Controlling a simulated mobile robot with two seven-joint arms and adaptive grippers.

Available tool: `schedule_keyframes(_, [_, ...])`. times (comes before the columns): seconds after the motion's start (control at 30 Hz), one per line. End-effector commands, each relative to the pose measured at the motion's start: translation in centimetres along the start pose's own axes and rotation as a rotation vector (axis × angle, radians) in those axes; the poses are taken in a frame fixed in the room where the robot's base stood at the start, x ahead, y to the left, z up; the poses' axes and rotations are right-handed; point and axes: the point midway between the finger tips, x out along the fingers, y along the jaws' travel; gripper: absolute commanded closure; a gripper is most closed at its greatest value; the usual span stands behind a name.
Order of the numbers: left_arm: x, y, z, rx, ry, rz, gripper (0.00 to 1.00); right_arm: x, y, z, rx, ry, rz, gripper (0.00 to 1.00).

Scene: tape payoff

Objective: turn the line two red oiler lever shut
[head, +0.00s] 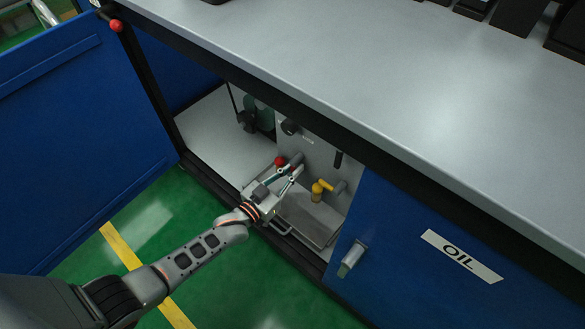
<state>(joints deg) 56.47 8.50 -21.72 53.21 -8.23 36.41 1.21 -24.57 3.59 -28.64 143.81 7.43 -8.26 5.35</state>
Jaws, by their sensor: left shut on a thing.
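The red oiler lever (280,161) shows its round red end inside the open cabinet, in front of a grey panel. My left gripper (294,166) reaches into the cabinet from the lower left. Its fingers are shut on the lever, with the red end showing just beside them. The fingers hide most of the lever's arm and its pivot, so its exact angle cannot be told. No line number can be read near it. My right gripper is not in view.
A yellow lever (322,189) sits just right of my gripper. A grey tray (307,217) lies below. The blue "OIL" door (400,250) is at the right, an open blue door (75,140) at the left. The grey worktop (370,75) overhangs the opening.

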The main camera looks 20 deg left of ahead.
Motion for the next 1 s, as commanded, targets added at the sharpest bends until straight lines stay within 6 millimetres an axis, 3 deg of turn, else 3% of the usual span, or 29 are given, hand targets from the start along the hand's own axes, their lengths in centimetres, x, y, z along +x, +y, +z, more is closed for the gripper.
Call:
schedule_keyframes(0.43, [-0.1, 0.0, 0.1, -0.012, -0.001, -0.001, 1.0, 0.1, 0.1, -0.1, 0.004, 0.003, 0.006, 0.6])
schedule_keyframes(0.47, [-0.1, 0.0, 0.1, -0.012, -0.001, -0.001, 0.82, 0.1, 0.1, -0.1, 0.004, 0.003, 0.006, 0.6])
schedule_keyframes(0.5, [-0.1, 0.0, 0.1, -0.012, -0.001, -0.001, 0.72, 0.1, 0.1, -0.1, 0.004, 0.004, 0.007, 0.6])
schedule_keyframes(0.87, [-0.1, 0.0, 0.1, -0.009, -0.001, 0.0, 0.72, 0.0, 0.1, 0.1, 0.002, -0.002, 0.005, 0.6])
schedule_keyframes(1.0, [-1.3, 0.0, 0.2, -0.009, -0.003, 0.0, 0.72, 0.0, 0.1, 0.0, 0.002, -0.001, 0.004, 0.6])
